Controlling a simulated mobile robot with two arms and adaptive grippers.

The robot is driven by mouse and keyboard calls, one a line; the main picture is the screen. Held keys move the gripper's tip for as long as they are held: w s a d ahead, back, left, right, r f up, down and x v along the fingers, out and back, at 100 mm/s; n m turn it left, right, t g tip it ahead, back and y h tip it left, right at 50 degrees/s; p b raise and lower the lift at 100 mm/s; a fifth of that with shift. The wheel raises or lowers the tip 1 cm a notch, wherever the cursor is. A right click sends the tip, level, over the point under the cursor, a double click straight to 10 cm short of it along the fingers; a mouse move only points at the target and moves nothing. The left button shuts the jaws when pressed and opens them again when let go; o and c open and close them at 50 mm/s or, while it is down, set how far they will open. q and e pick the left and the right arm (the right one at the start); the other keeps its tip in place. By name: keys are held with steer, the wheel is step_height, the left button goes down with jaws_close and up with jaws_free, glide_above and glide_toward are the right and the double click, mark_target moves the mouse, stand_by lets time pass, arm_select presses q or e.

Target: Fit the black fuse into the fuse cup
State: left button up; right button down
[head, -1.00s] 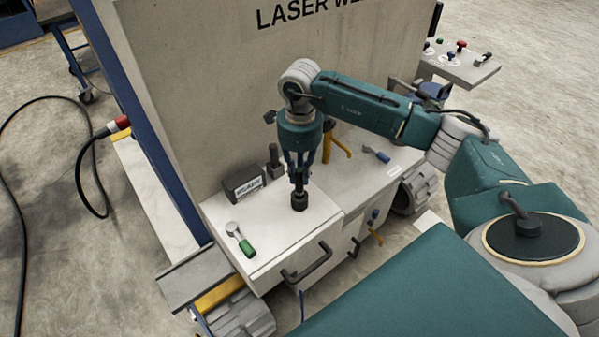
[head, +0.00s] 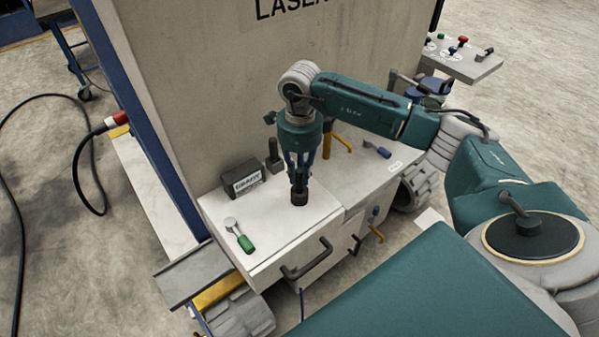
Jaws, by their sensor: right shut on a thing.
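My right gripper (head: 299,171) points straight down over the white cabinet top, its fingers shut on the black fuse (head: 299,184). Only a short dark piece of the fuse shows below the fingers. Its lower end meets the round dark fuse cup (head: 299,198), which stands on the cabinet top. The two dark shapes run together, so I cannot tell how deep the fuse sits in the cup. My left gripper is not in view.
A dark labelled box (head: 242,178) and a dark upright part (head: 273,157) stand behind left of the cup. A green-handled tool (head: 240,236) lies at the left. A blue-handled tool (head: 377,149) lies at the right. The tall panel (head: 205,80) rises close behind.

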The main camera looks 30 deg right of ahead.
steer(key=shift+f+b, duration=1)
steer(key=shift+f, duration=0.35)
steer(key=c, duration=1.6)
jaws_free()
steer(key=shift+o, duration=0.2)
steer(key=shift+r, duration=0.1)
step_height(320, 180, up, 12)
